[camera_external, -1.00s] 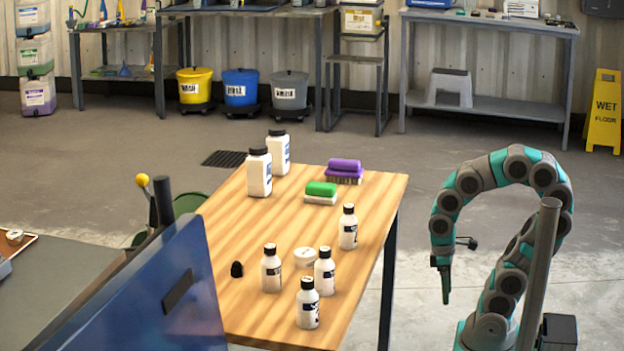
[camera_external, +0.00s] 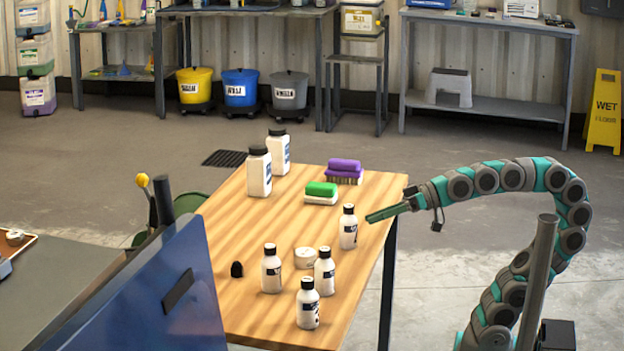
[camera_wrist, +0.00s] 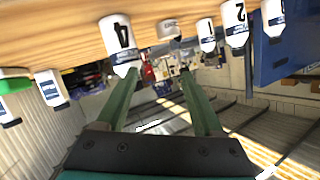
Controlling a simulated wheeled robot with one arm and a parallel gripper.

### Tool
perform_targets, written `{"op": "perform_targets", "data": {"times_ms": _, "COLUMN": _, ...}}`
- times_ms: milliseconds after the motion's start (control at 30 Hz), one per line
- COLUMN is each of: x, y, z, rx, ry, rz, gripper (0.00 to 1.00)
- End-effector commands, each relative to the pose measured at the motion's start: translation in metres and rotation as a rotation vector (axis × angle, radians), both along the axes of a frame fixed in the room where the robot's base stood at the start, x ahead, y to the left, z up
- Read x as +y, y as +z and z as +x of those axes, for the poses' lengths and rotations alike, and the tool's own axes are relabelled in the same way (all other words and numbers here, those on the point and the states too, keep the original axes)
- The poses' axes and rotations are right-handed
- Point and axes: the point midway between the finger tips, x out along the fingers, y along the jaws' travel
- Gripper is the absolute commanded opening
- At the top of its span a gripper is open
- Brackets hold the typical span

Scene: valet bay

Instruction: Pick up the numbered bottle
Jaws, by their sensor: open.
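Several small white bottles with black caps stand upright on the wooden table (camera_external: 320,262). The one nearest my gripper (camera_external: 369,216) is the bottle at the table's right edge (camera_external: 348,232). In the wrist view, which shows the table tipped over, a white bottle with a large "4" (camera_wrist: 121,38) is by the tip of the left finger. Another there carries a "2" (camera_wrist: 234,20). The other small bottles (camera_external: 271,272), (camera_external: 325,273) and (camera_external: 308,308) stand nearer the front. My gripper (camera_wrist: 160,74) is open and empty, its fingers level, just right of the nearest bottle.
A white round tub (camera_external: 304,258) and a small black item (camera_external: 237,269) stand among the bottles. Green (camera_external: 321,189) and purple (camera_external: 345,166) brushes and two larger white bottles (camera_external: 259,175) are behind. A blue panel (camera_external: 150,290) rises at left.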

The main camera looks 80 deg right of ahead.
Motion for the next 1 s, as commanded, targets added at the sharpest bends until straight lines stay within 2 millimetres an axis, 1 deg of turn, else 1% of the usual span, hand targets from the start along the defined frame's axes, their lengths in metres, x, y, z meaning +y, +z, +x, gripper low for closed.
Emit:
{"op": "perform_targets", "data": {"times_ms": 33, "x": -0.006, "y": -0.017, "z": 0.007, "rx": -0.06, "ry": -0.016, "rz": -0.037, "gripper": 0.69}}
{"op": "perform_targets", "data": {"times_ms": 200, "x": -0.02, "y": -0.013, "z": 0.024, "rx": -0.271, "ry": -0.057, "rz": -0.147, "gripper": 0.69}}
{"op": "perform_targets", "data": {"times_ms": 300, "x": -0.024, "y": -0.009, "z": 0.028, "rx": -0.359, "ry": -0.068, "rz": -0.195, "gripper": 0.69}}
{"op": "perform_targets", "data": {"times_ms": 400, "x": -0.025, "y": -0.007, "z": 0.03, "rx": -0.407, "ry": -0.074, "rz": -0.227, "gripper": 0.69}}
{"op": "perform_targets", "data": {"times_ms": 567, "x": -0.025, "y": -0.003, "z": 0.036, "rx": -0.43, "ry": -0.077, "rz": -0.24, "gripper": 0.69}}
{"op": "perform_targets", "data": {"times_ms": 800, "x": -0.02, "y": -0.004, "z": 0.054, "rx": -0.425, "ry": -0.075, "rz": -0.24, "gripper": 0.69}}
{"op": "perform_targets", "data": {"times_ms": 1000, "x": -0.019, "y": -0.004, "z": 0.064, "rx": -0.423, "ry": -0.076, "rz": -0.239, "gripper": 0.69}}
